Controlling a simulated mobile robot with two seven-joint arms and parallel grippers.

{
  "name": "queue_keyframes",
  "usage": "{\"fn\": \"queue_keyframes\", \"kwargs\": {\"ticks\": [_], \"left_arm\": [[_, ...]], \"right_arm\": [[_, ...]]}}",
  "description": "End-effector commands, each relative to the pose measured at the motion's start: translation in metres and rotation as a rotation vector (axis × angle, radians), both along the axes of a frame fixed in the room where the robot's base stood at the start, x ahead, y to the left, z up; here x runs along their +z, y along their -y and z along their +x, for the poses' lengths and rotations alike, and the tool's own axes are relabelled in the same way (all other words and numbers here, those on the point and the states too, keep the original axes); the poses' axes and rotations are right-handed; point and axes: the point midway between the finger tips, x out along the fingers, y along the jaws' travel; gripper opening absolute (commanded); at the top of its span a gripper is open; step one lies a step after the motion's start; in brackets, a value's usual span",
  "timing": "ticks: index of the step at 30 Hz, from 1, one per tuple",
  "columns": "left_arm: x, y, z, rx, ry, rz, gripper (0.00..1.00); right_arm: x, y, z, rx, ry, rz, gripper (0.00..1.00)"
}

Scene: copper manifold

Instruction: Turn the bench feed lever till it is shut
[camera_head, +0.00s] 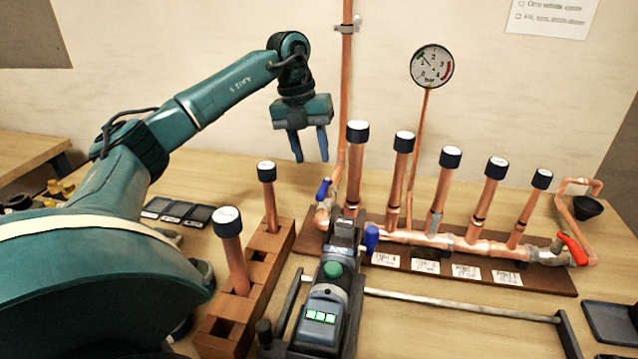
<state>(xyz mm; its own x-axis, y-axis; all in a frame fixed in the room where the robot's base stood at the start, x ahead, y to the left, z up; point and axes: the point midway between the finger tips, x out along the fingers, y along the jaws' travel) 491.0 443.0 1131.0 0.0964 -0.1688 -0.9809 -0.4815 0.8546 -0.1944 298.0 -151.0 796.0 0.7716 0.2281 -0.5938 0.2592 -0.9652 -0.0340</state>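A blue lever (323,188) sits on the valve at the left end of the copper manifold, where the wall pipe (345,95) comes down. It points upward, and I cannot tell from here how far it is turned. A second blue handle (371,238) shows just right of the grey tool, partly overlapping the manifold. My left gripper (309,158) hangs above and slightly left of the first blue lever, fingers downward, apart and empty. It touches nothing. My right gripper is not in view.
The grey press tool (333,270) with a green button stands in front. Capped pipes rise from the manifold board (480,268), and a red lever (572,249) is at its right end. A wooden rack (262,268) stands left. A gauge (432,66) hangs behind.

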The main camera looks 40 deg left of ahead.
Motion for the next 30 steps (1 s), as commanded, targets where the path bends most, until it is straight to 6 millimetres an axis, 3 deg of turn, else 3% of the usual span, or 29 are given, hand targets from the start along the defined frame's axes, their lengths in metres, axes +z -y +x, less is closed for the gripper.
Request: {"fn": "queue_keyframes", "kwargs": {"ticks": [6, 12, 25, 30], "left_arm": [[-0.046, 0.008, 0.004, -0.001, -0.006, 0.000, 0.39], [-0.075, 0.013, 0.007, -0.002, -0.003, 0.000, 0.39], [-0.087, 0.015, 0.008, -0.001, 0.001, -0.001, 0.39], [-0.086, 0.015, 0.008, -0.001, 0.001, -0.001, 0.26]], "right_arm": [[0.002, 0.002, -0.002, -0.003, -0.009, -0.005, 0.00], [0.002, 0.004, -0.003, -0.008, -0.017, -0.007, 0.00], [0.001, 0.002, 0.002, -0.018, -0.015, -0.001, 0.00], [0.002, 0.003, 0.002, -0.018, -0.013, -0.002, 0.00]]}}
